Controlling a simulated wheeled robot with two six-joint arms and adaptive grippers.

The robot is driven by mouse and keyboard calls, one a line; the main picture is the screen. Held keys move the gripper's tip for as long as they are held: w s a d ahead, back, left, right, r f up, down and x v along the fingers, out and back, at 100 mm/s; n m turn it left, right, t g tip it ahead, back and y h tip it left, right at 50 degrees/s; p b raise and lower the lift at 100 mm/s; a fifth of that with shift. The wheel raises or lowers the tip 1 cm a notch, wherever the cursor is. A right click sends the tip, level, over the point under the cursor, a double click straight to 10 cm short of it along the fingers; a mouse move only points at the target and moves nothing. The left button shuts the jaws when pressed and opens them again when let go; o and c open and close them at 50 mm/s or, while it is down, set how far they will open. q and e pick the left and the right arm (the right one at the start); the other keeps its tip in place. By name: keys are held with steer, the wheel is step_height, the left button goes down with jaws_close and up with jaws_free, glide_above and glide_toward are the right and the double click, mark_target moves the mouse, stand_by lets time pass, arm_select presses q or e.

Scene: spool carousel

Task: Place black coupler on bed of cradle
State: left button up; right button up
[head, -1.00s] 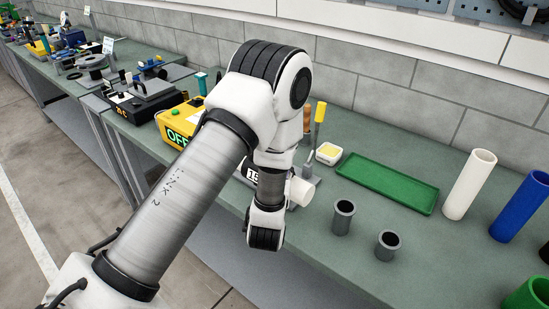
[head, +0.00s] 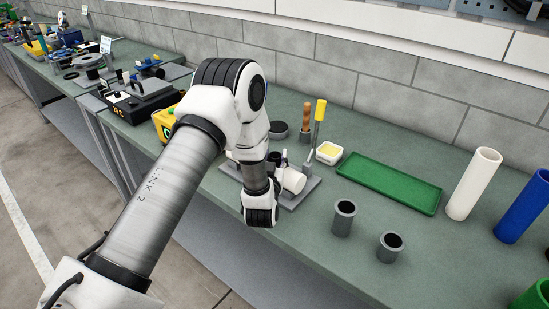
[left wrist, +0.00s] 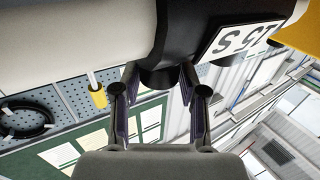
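My left gripper (left wrist: 159,85) shows in the left wrist view, with a finger on each side of the narrow lower part of a black body, which I take to be the black coupler (left wrist: 170,40). The fingertips appear to touch it. In the head view my left arm hides the coupler and most of the gripper. The cradle seems to be the grey fixture (head: 303,193) on the bench, just behind and beside my left wrist. Its bed is largely hidden. I cannot tell whether the coupler touches it. My right gripper is not in view.
A green tray (head: 389,183), a white tube (head: 473,184) and a blue tube (head: 521,206) stand to the right. Two grey cylinders (head: 344,218) (head: 390,246) are near the bench front. A yellow-handled tool (head: 319,115) stands behind the fixture.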

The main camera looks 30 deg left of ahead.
arm_select(q)
steer(key=shift+o, duration=0.4)
steer(key=shift+s+d+f, duration=0.1)
steer(key=shift+s, duration=0.25)
steer(key=b+v, duration=0.4)
steer(key=v, duration=0.7)
steer(key=shift+s, duration=0.15)
